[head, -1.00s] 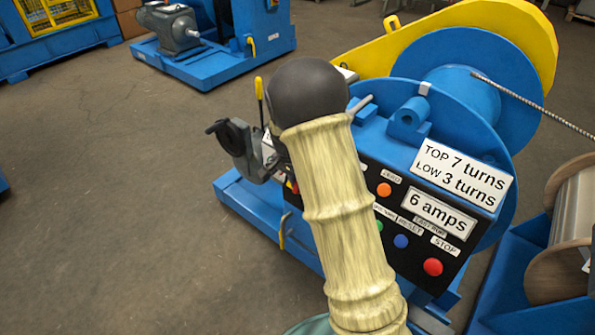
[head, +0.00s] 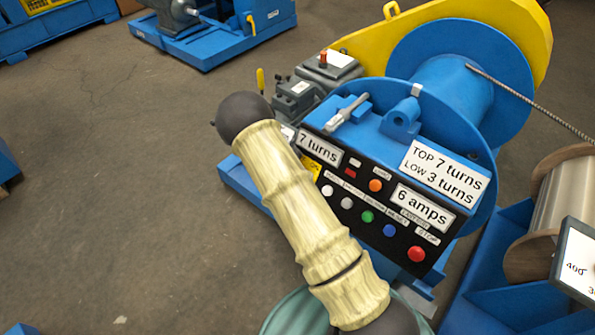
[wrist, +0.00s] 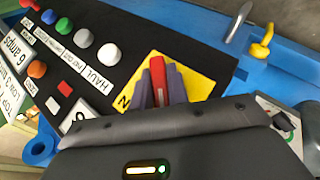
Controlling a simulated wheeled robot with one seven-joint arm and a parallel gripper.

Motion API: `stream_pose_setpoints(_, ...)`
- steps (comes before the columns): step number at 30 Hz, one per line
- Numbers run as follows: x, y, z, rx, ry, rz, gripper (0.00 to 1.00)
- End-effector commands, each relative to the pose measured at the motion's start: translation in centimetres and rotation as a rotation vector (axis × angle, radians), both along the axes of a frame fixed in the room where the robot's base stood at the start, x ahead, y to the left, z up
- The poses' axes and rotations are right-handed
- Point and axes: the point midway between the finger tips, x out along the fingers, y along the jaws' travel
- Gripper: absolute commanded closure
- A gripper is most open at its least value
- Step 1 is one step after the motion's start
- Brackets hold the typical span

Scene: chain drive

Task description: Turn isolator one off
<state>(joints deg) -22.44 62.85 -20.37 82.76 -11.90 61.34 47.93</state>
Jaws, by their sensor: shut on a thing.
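A red isolator handle (wrist: 163,80) stands on a yellow plate (wrist: 197,82) at the end of the black control panel in the wrist view. My gripper (wrist: 158,76) is shut on the handle, with one grey-purple finger on each side. A black letter shows on the plate beside the fingers; the rest of its marking is covered. In the head view a bit of the yellow plate (head: 311,165) shows beside my arm, at the panel's left end. My arm hides the handle and gripper there.
The panel (head: 405,235) carries several buttons, including a red stop button (head: 417,254), and labels. It sits on a blue machine with a large spool (head: 455,85). A yellow hook (wrist: 262,48) is near the gripper. Open floor (head: 110,200) lies left.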

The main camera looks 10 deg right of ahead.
Motion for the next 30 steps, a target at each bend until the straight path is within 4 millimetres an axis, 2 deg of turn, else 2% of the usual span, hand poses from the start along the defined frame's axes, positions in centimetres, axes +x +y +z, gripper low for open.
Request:
stream_pose_setpoints(17,0.0,-0.05,-0.04,-0.028,0.037,0.024,1.0)
stream_pose_setpoints(18,0.01,-0.05,-0.05,-0.028,0.037,0.024,0.8)
stream_pose_setpoints(21,0.01,-0.04,-0.04,-0.027,0.037,0.024,0.62)
stream_pose_setpoints(30,0.05,0.05,0.04,-0.027,0.036,0.023,0.62)
